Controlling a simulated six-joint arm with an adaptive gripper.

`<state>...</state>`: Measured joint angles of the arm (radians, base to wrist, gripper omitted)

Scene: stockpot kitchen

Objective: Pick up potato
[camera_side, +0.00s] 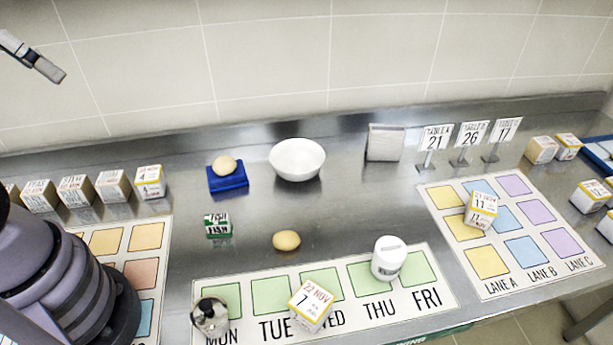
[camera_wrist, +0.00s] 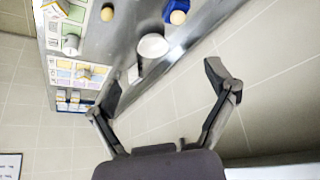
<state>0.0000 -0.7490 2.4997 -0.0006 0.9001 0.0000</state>
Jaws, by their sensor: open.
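A yellow, oval potato (camera_side: 287,240) lies on the bare steel counter near the middle. A second pale, rounder potato-like item (camera_side: 225,165) rests on a blue block (camera_side: 228,182) further back and left. In the wrist view the lone potato (camera_wrist: 107,13) is at the top, and the item on the blue block (camera_wrist: 178,17) is to its right. My gripper (camera_wrist: 162,85) is open and empty, its two fingers spread wide. In the side view only part of it (camera_side: 35,58) shows at the top left, high above the counter and well away from both items.
A white bowl (camera_side: 297,160) stands behind the potato. A green-and-white FISH box (camera_side: 217,225) is to its left. A white lidded jar (camera_side: 388,258), a dated box (camera_side: 311,305) and a glass jar (camera_side: 210,316) stand on the weekday mat (camera_side: 440,300) in front. Counter around the potato is clear.

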